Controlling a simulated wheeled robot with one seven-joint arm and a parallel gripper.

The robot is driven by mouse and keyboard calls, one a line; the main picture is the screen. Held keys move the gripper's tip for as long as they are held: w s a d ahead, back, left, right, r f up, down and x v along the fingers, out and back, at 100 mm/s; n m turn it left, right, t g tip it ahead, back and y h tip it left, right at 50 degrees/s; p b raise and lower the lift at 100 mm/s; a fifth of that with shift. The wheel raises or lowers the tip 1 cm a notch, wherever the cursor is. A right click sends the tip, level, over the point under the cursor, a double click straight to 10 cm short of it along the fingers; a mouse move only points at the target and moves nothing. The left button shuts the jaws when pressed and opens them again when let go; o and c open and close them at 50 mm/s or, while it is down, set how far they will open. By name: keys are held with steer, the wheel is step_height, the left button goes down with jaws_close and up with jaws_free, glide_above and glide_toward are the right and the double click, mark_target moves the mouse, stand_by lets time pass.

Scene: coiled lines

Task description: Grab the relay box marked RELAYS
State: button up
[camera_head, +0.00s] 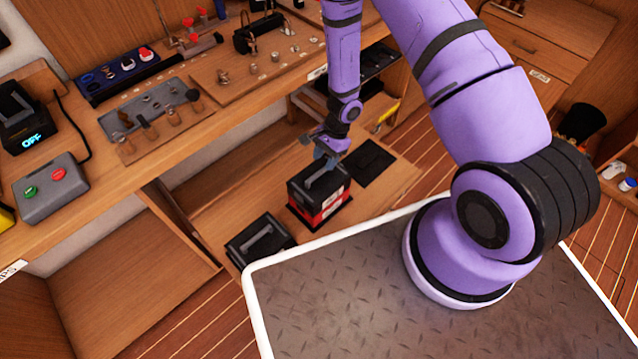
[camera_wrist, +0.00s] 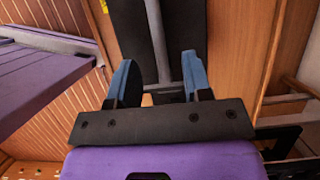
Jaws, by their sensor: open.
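A black box with a red lower band and pale labels (camera_head: 326,208) stands on the low wooden shelf. I cannot read its labels, so I cannot tell whether it is the box marked RELAYS. It has a grey bar handle on top. My gripper (camera_head: 325,163) is right above this box, pointing down, with its blue fingers apart. In the wrist view my gripper (camera_wrist: 160,82) is open, and the grey handle (camera_wrist: 156,40) runs between the two fingers over a dark top. I cannot tell whether the fingers touch it.
A second dark box with a grey handle (camera_head: 259,241) stands to the left on the low shelf. A flat black pad (camera_head: 371,161) lies to the right. The workbench (camera_head: 120,180) above holds tools and a button box (camera_head: 50,188).

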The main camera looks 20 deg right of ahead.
mark_target(320, 171)
steer(key=shift+x, duration=2.5)
steer(key=shift+s, duration=0.1)
jaws_close()
